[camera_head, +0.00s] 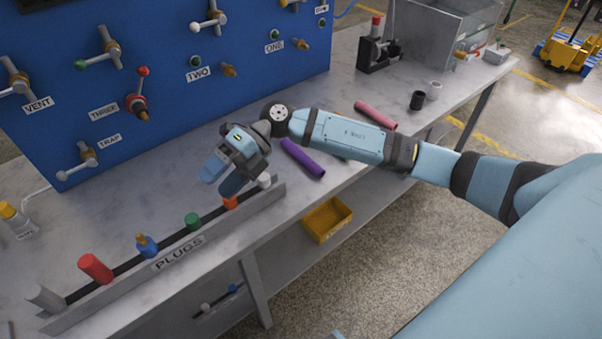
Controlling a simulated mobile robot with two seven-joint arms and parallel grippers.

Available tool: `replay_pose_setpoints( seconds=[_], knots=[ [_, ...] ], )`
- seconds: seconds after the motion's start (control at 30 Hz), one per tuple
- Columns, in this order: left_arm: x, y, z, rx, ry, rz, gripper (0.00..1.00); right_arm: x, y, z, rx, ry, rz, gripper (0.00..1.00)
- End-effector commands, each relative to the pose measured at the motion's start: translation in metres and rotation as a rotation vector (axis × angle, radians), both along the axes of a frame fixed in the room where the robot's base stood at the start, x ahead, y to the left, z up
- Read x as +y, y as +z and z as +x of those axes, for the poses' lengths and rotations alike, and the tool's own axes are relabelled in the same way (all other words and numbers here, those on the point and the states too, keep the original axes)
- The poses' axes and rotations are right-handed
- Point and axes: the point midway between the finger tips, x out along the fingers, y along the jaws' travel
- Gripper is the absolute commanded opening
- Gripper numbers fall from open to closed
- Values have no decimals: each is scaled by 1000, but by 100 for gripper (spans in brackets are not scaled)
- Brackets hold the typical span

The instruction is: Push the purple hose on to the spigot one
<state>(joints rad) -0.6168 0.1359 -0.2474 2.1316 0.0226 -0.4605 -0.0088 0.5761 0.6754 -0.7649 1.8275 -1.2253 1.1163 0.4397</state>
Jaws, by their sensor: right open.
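The purple hose (303,159) is a short tube lying on the grey bench just in front of my right forearm. Spigot one is the small brass spigot (302,45) beside the label ONE on the blue panel, with a green-tipped fitting above the label. My right gripper (222,180) is open and empty, pointing down to the left of the purple hose, apart from it, near the far end of the plug rack. My left gripper is not in view.
The rack marked PLUGS (180,251) holds several coloured plugs along the bench's front edge. A pink hose (375,115) lies behind my forearm. A second brass spigot (229,70) is by the label TWO. Valve handles stick out from the blue panel (160,30). Bare bench (150,200) lies between panel and rack.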

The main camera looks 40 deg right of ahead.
Motion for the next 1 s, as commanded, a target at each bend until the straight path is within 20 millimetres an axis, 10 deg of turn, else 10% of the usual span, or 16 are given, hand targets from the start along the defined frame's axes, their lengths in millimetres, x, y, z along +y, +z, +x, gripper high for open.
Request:
replay_pose_setpoints(
  seconds=[0.17, 0.43, 0.63, 1.0],
  knots=[
    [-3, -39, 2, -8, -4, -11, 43, -91, -35, 44, -138, 70, -528, 61],
    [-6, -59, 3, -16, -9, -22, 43, -213, -13, 82, -166, -40, -1080, 61],
    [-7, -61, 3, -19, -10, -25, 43, -241, -10, 85, -153, -82, -1194, 61],
    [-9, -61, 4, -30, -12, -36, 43, -241, -76, 85, -151, -82, -1193, 61]
  ],
)
